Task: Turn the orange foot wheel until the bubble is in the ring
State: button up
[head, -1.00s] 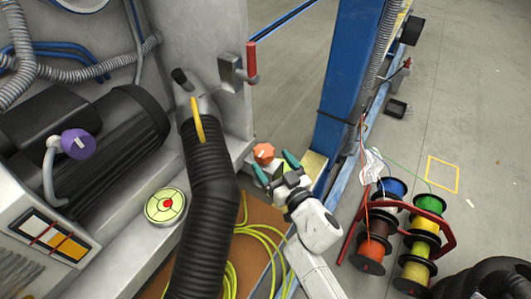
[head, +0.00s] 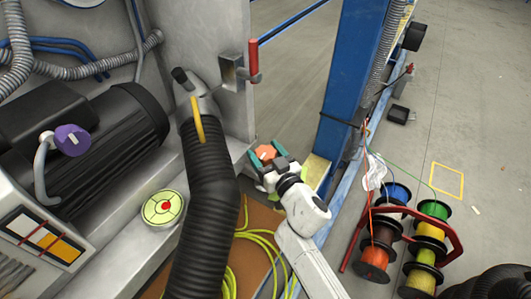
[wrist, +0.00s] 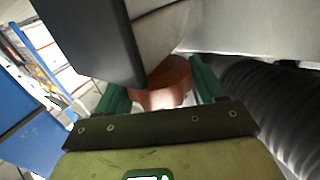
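The orange foot wheel (head: 266,152) sits low at the machine's right edge, and it also shows in the wrist view (wrist: 163,84). My gripper (head: 264,154) is at the wheel, with one teal finger on each side of it. In the wrist view my gripper (wrist: 160,86) is open around the wheel, with a gap at the left finger; contact at the right finger is unclear. The round yellow-green level (head: 163,207) with red marks lies on the machine's ledge. Its bubble is too small to make out against the ring.
A thick black corrugated hose (head: 208,205) hangs between the level and my gripper. A red-handled lever (head: 253,58) stands above the wheel. A blue post (head: 347,85) rises to the right. Cable spools (head: 405,230) stand on the floor at right.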

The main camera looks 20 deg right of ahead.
jog(key=c, duration=0.4)
jog(key=p, duration=0.3)
jog(key=shift+r+y, duration=0.3)
jog(key=shift+c, duration=0.2)
jog(key=shift+w+n+p, duration=0.1)
jog(key=shift+n+p, duration=0.3)
jog(key=shift+p, duration=0.15)
jog(key=n+y+p, duration=0.1)
jog(key=y+p, duration=0.2)
jog(key=p, duration=0.3)
jog(key=shift+n+g+p, duration=0.4)
jog(key=shift+n+g+y+p, duration=0.3)
jog(key=shift+n+y+p, duration=0.2)
jog(key=shift+y+p, duration=0.3)
jog(key=shift+f+n+g+y, duration=0.25)
jog(key=shift+n+g+y, duration=0.4)
jog(key=shift+y, duration=0.45)
